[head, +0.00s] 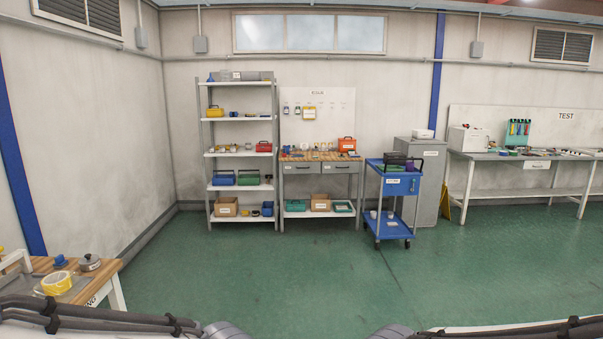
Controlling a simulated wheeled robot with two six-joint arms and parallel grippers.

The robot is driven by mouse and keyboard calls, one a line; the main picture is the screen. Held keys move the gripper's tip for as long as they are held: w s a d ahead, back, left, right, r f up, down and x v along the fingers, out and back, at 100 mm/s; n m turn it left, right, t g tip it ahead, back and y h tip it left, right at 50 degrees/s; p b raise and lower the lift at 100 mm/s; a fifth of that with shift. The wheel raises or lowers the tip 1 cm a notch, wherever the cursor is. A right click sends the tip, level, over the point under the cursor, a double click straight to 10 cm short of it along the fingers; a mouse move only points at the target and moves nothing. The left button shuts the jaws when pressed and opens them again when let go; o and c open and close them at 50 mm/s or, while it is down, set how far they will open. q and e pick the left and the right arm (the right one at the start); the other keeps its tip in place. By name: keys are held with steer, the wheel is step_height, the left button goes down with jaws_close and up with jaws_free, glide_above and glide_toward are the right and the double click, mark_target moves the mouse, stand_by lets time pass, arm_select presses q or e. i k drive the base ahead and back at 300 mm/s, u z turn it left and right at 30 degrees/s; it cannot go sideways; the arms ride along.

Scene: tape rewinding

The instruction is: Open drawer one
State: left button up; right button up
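A workbench with a wooden top (322,156) stands against the back wall, well away from me. Under its top are two grey drawers side by side, a left drawer (301,169) and a right drawer (341,168). Both look shut, each with a small label too small to read, so I cannot tell which is drawer one. The blue cart (402,187) has a labelled front panel, and the test bench has a labelled drawer front (536,165). Parts of my arms show along the bottom edge, but neither gripper is in view.
A shelf rack (240,188) with bins stands left of the workbench. The blue cart and a grey cabinet (430,160) stand right of it. A wooden table (40,267) with a yellow tape roll (56,283) is near left. The green floor (290,275) between is clear.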

mark_target(288, 167)
steer(key=u, duration=0.1)
steer(key=i, duration=5.1)
steer(key=z, duration=0.3)
steer(key=i, duration=2.35)
steer(key=z, duration=0.25)
